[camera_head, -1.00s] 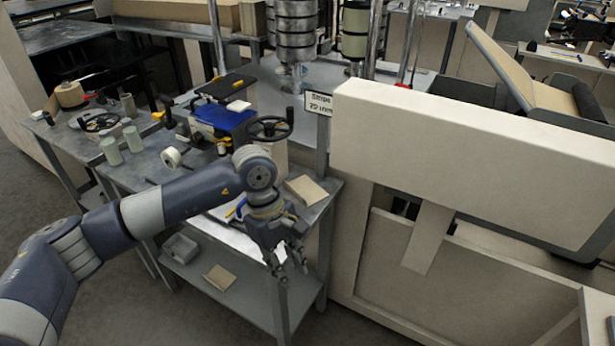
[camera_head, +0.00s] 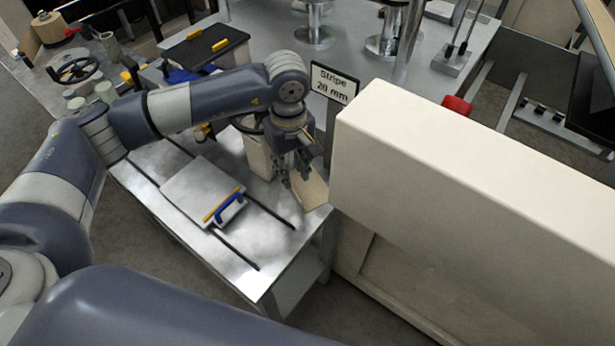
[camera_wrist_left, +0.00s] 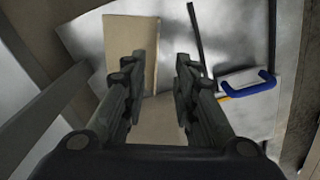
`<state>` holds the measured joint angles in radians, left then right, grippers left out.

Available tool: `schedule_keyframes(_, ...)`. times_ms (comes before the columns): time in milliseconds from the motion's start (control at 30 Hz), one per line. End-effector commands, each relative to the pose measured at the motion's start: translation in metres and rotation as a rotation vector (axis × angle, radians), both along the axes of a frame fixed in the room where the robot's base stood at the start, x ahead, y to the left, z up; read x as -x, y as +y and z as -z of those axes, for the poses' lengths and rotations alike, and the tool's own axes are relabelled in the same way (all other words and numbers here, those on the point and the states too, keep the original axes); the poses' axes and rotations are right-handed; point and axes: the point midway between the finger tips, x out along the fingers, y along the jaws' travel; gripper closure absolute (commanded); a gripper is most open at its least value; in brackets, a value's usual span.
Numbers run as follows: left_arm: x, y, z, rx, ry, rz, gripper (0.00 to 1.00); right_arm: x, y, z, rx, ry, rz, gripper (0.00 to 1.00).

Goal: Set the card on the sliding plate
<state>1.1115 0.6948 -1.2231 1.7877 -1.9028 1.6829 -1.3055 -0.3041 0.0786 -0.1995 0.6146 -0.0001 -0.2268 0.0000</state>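The tan card (camera_head: 310,188) lies at the right edge of the metal table, under the sign. In the left wrist view the card (camera_wrist_left: 132,40) is at upper left, partly hidden by one finger. The sliding plate (camera_head: 200,188), pale grey with a yellow strip and a blue handle, sits on the slotted table, left of the card. The plate's blue handle (camera_wrist_left: 248,80) also shows in the wrist view. My left gripper (camera_head: 289,184) is just left of the card, pointing down. Its fingers (camera_wrist_left: 155,68) are apart; I see no grip on the card. My right gripper is out of view.
A cream post (camera_head: 258,155) stands close behind my left gripper. The "Stripe 20 mm" sign (camera_head: 333,84) and a large cream housing (camera_head: 450,180) bound the right side. The slotted table (camera_head: 240,270) is clear in front of the plate.

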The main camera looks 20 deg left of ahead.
Motion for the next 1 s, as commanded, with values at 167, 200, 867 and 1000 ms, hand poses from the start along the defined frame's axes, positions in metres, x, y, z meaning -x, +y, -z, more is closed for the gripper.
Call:
schedule_keyframes(167,0.001,0.000,0.025,0.000,0.003,0.001,0.73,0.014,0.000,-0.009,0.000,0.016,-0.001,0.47)
schedule_keyframes(200,0.000,-0.001,0.028,0.001,0.002,0.001,0.73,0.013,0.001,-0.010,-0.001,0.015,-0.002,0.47)
schedule_keyframes(867,-0.005,-0.002,0.086,0.001,-0.001,0.001,0.73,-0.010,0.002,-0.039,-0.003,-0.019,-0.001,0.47)
schedule_keyframes(1000,-0.005,-0.002,0.086,0.001,-0.001,0.001,0.85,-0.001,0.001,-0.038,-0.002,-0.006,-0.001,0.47)
